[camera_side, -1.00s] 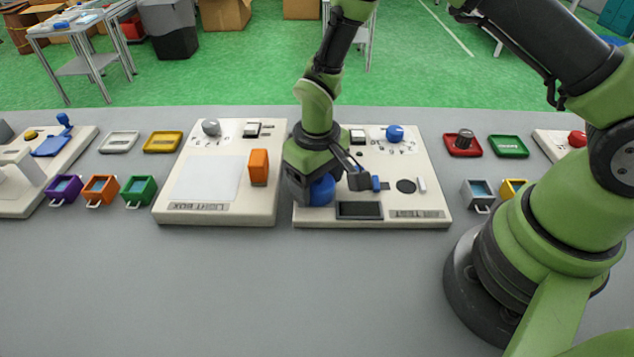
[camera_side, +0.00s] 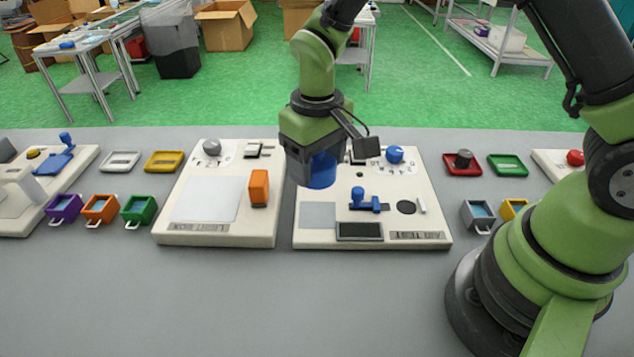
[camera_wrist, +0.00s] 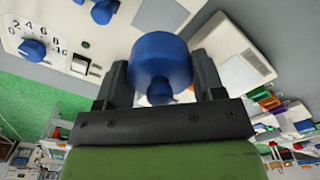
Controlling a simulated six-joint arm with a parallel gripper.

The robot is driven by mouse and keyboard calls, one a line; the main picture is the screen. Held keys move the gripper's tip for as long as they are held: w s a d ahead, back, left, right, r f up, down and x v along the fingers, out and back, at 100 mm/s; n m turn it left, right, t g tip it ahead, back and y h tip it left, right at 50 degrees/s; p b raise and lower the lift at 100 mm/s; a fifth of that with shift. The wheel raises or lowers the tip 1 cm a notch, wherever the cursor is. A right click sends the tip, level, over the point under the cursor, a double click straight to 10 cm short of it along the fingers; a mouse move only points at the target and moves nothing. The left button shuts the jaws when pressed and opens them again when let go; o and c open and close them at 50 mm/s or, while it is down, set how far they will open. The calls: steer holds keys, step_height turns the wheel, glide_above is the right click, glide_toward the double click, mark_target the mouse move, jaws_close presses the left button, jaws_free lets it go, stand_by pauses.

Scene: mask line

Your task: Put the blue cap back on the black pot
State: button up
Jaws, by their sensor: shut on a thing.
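The blue cap (camera_side: 322,171) is a rounded cylinder with a small knob. My gripper (camera_side: 312,178) is shut on it and holds it above the left part of the right-hand cream panel (camera_side: 400,220). In the wrist view the cap (camera_wrist: 160,58) sits between the two dark fingers (camera_wrist: 162,80), its knob toward the gripper body. A small dark pot-like piece (camera_side: 464,158) stands on a red tray (camera_side: 451,169) to the right of the panel; I cannot tell for sure that it is the black pot. It is well away from my gripper.
The panel has a grey square pad (camera_side: 318,214), a blue slider (camera_side: 365,202), a blue dial (camera_side: 394,154) and a dark screen (camera_side: 359,231). Left is another panel with an orange switch (camera_side: 259,187). Small colored bins and a green tray (camera_side: 508,165) flank them. The front table (camera_side: 250,300) is clear.

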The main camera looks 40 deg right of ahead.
steer(key=w+d, duration=0.8)
steer(key=shift+w+d, duration=0.35)
steer(key=shift+d, duration=0.05)
steer(key=shift+f, duration=3.1)
steer(key=shift+f, duration=0.2)
steer(key=o, duration=1.1)
steer(key=shift+r, duration=3.5)
